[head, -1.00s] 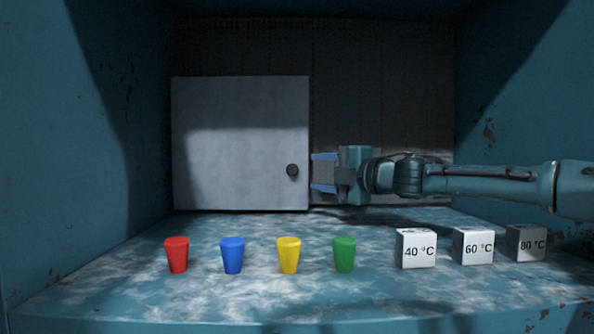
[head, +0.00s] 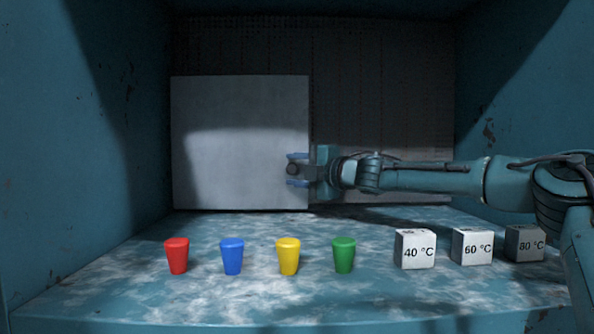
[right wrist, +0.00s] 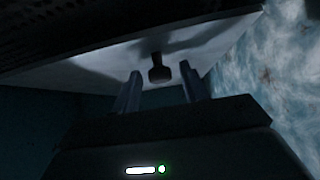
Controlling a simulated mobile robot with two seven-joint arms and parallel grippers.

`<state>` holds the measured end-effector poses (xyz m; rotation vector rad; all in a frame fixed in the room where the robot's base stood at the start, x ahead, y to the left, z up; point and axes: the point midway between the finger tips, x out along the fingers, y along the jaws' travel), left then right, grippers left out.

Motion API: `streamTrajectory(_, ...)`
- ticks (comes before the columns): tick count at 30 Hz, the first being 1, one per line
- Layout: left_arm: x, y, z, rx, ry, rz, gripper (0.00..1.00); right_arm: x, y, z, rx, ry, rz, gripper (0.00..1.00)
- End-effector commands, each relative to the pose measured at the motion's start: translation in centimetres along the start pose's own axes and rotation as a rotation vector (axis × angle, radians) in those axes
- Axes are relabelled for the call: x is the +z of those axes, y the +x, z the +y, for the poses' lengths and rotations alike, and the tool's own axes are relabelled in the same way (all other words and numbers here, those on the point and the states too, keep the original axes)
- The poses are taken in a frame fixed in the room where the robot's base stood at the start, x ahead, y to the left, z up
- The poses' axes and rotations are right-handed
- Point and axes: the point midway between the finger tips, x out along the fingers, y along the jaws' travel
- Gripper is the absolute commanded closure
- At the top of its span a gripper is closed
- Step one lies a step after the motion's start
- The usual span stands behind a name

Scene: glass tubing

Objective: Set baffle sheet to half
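The baffle sheet (head: 235,140) is a flat grey-white panel standing upright at the back, covering the left part of the rear wall. Its dark round knob (head: 292,169) is near its right edge; in the right wrist view the knob (right wrist: 159,72) shows between and just beyond the fingers. My right gripper (head: 296,169) comes from the right, with its blue fingers above and below the knob. In the right wrist view the gripper (right wrist: 159,88) is open, with a gap on both sides of the knob. My left gripper is not in view.
Red (head: 177,256), blue (head: 232,256), yellow (head: 288,256) and green (head: 344,255) cups stand in a row in front. The dark rear wall (head: 385,90) right of the sheet is uncovered.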

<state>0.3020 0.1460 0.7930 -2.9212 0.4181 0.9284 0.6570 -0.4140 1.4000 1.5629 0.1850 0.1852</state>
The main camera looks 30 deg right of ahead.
Motion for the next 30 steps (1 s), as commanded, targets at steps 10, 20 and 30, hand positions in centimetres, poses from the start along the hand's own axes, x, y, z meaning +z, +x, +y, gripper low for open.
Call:
streamTrajectory(10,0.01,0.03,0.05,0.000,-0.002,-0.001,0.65,0.02,-0.03,-0.01,0.000,0.000,0.000,0.85)
streamTrajectory(20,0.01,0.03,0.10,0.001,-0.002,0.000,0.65,0.02,-0.04,-0.01,0.000,0.000,0.000,1.00)
streamTrajectory(30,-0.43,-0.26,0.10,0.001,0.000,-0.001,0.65,0.86,-0.83,0.19,0.001,0.002,-0.003,1.00)
